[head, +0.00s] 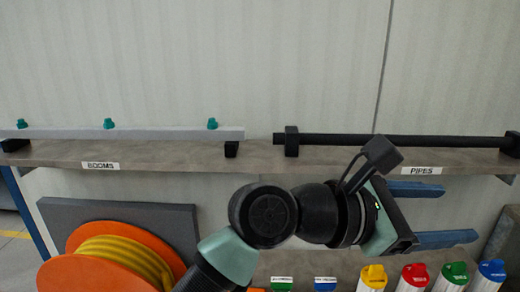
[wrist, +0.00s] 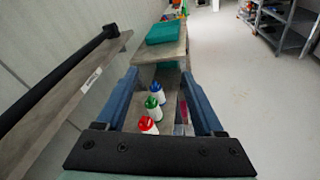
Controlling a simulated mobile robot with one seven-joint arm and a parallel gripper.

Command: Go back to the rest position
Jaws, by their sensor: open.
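My gripper (head: 460,213) is open and empty in the head view, in front of the shelf and below its edge at the right. Its two blue fingers point right and are well apart. My arm reaches up from the bottom middle and bends to the right. In the wrist view my gripper (wrist: 160,76) shows both blue fingers spread, with nothing held between them. Several bottles with coloured caps, such as a red-capped bottle (wrist: 147,125), show farther off between the fingers.
A wall shelf (head: 190,154) carries a grey boom (head: 160,133) and a black pipe (head: 400,141). An orange reel (head: 75,270) with yellow hose stands at lower left. Capped bottles, such as a yellow-capped one (head: 373,276), stand below the gripper. Open floor (wrist: 245,115) lies right.

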